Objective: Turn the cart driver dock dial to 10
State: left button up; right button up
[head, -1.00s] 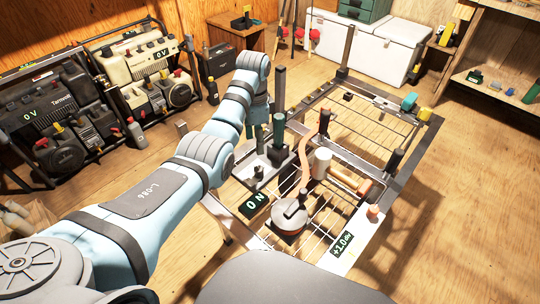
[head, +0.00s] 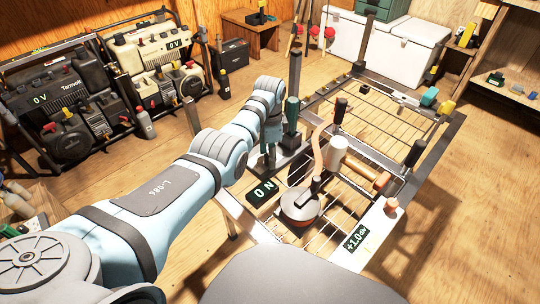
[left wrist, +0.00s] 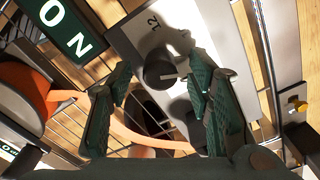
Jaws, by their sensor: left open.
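The cart driver dock (head: 287,158) is a grey block on the wire-topped cart, also seen in the left wrist view (left wrist: 130,38). Its dial (left wrist: 158,74) is a dark round knob with a pale pointer line toward picture right. A "12" mark is printed near it; I see no 10 mark. My left gripper (head: 270,156) is over the dock and hides the dial in the head view. In the left wrist view its green fingers (left wrist: 157,68) are open, one on each side of the dial. I cannot tell whether they touch it. My right gripper is not in view.
A "0 N" display (head: 263,192) lies beside the dock. A round orange-and-grey reel-like part (head: 300,204), a white cylinder (head: 337,148) and upright dark handles stand close by. A "+1.0" display (head: 356,238) is at the cart's near edge. Generators (head: 65,105) stand at left.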

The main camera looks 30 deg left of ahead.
pick_arm(q)
grip_shut()
jog(key=shift+n, duration=0.3)
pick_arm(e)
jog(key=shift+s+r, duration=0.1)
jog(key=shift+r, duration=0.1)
pick_arm(q)
jog(key=shift+n+p, duration=0.3)
jog(key=shift+p, duration=0.05)
jog(key=shift+r+n+p, duration=0.1)
jog(key=shift+n+p, duration=0.2)
jog(key=shift+n, duration=0.3)
jog(key=shift+n+p, duration=0.3)
jog(key=shift+n, duration=2.9)
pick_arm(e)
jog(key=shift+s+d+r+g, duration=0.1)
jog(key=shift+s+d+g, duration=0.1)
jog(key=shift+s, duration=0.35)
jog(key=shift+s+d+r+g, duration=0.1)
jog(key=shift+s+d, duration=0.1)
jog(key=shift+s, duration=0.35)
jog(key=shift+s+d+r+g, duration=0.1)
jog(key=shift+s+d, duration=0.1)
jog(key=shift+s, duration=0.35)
